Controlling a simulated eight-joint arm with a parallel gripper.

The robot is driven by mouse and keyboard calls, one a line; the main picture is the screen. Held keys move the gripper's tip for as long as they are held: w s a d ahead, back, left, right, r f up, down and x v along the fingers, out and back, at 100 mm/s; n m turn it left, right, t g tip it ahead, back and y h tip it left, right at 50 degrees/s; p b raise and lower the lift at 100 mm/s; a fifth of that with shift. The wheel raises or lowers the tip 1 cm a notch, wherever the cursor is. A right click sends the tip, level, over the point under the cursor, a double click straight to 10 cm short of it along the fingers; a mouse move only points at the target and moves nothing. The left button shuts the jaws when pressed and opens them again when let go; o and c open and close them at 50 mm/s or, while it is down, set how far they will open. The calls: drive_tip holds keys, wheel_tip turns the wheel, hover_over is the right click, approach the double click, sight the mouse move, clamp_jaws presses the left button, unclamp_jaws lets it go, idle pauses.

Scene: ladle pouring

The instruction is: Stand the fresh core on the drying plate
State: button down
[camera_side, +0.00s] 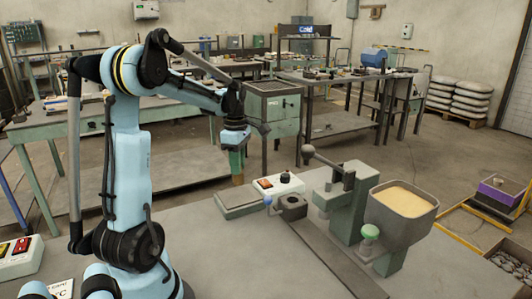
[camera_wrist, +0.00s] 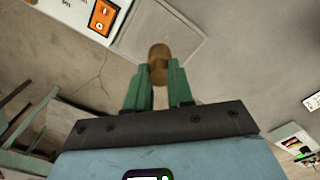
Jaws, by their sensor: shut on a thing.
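My gripper (camera_side: 236,162) hangs above the bench in the side view, its green fingers pointing down. It is shut on the fresh core (camera_side: 238,180), a small tan-brown cylinder that sticks out below the fingertips. In the wrist view the fingers (camera_wrist: 159,88) close on the core (camera_wrist: 159,62) from both sides. The drying plate (camera_side: 228,207) is a flat grey slab beside a white switch box. In the side view the core appears over its far left part; the height of the gap is hard to tell. The plate (camera_wrist: 188,38) also shows beyond the core in the wrist view.
The white switch box (camera_side: 279,184) with an orange switch adjoins the plate. A dark round holder (camera_side: 291,205), a green press (camera_side: 347,210) with a lever and a sand-filled hopper (camera_side: 400,222) stand to the right. The front of the bench (camera_side: 235,260) is clear.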

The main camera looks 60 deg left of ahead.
drive_tip(key=shift+f, duration=2)
drive_tip(key=shift+f, duration=0.15)
drive_tip(key=c, duration=1)
unclamp_jaws()
wheel_tip(320, 180, up, 12)
drive_tip(key=shift+r, duration=0.2)
